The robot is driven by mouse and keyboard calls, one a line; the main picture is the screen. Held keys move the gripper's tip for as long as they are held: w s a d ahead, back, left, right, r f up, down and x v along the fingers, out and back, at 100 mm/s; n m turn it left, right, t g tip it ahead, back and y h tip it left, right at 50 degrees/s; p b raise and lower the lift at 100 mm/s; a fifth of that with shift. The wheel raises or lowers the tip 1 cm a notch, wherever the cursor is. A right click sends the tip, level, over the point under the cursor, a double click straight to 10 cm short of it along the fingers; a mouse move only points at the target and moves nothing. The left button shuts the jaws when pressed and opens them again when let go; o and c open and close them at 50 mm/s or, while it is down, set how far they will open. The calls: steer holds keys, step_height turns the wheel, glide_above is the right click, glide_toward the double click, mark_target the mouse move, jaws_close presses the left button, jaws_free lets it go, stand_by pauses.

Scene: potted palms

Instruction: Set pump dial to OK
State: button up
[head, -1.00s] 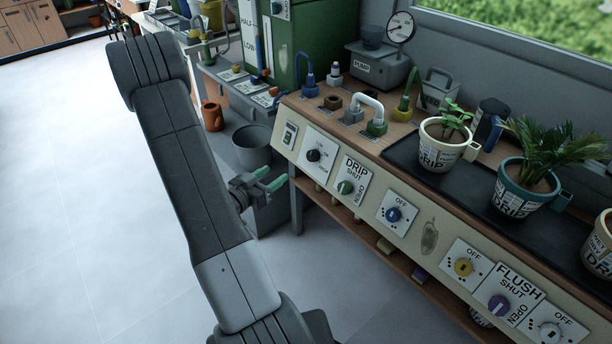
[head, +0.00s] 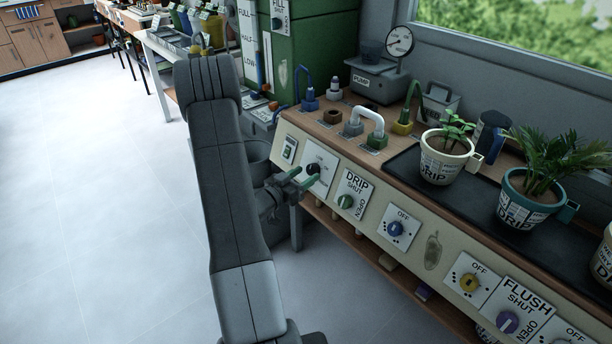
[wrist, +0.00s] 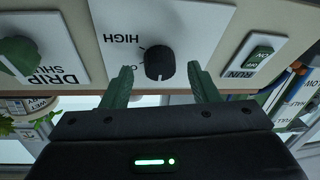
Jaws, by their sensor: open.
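The pump dial is a black round knob (wrist: 159,62) on a white plate (wrist: 185,22) on the sloped bench front. The wrist view shows it upside down, with "HIGH" printed on the plate. I cannot read an OK label or tell the setting surely. In the head view the black knob (head: 313,168) is partly behind my gripper. My gripper (wrist: 160,72) is open, with one green finger on each side of the knob and a gap to each. In the head view my gripper (head: 307,178) reaches the plate from the left front.
A green RUN switch (wrist: 262,54) is on one side of the dial. The green DRIP knob (head: 346,201) and a blue OFF knob (head: 395,229) are on the other. The pump (head: 377,80) with its gauge and potted plants (head: 440,165) stand on the bench top. The floor at left is clear.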

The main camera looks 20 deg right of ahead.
steer(key=shift+w+d, duration=0.3)
steer(key=shift+d, duration=0.25)
steer(key=c, duration=1)
